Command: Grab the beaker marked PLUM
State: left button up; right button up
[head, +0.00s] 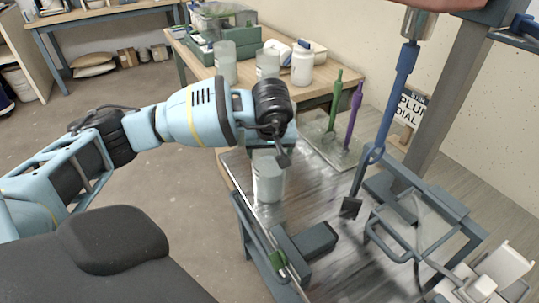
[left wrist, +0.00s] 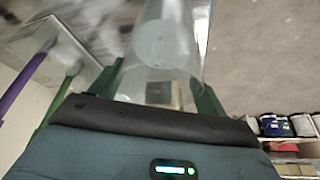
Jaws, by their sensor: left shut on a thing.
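A clear, pale beaker (head: 268,180) stands upright at the left edge of the metal-topped bench in the head view. My left gripper (head: 281,157) comes down on it from above and is shut on it. In the left wrist view the same see-through beaker (left wrist: 168,45) sits between the two green fingers of the gripper (left wrist: 160,88). I cannot read any marking on it. A sign with "PLUM DIAL" (head: 409,108) leans at the wall on the right. My right gripper is not in view.
Two similar beakers, one left (head: 226,65) and one right (head: 267,65), and a white jar (head: 302,65) stand on the wooden table behind. A green paddle (head: 334,105), a purple paddle (head: 354,112) and a blue mixer shaft (head: 392,105) rise right of the held beaker.

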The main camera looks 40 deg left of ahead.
pick_arm(q)
jog(key=shift+r, duration=0.3)
jog(key=s+a+r, duration=0.2)
jog(key=s+a, duration=0.1)
jog(key=s, duration=0.4)
jog(key=s+a+r+b, duration=0.1)
jog(key=s+a+r, duration=0.1)
jog(key=s+a, duration=0.2)
jog(key=shift+s+r, duration=0.2)
jog(key=shift+s, duration=1.5)
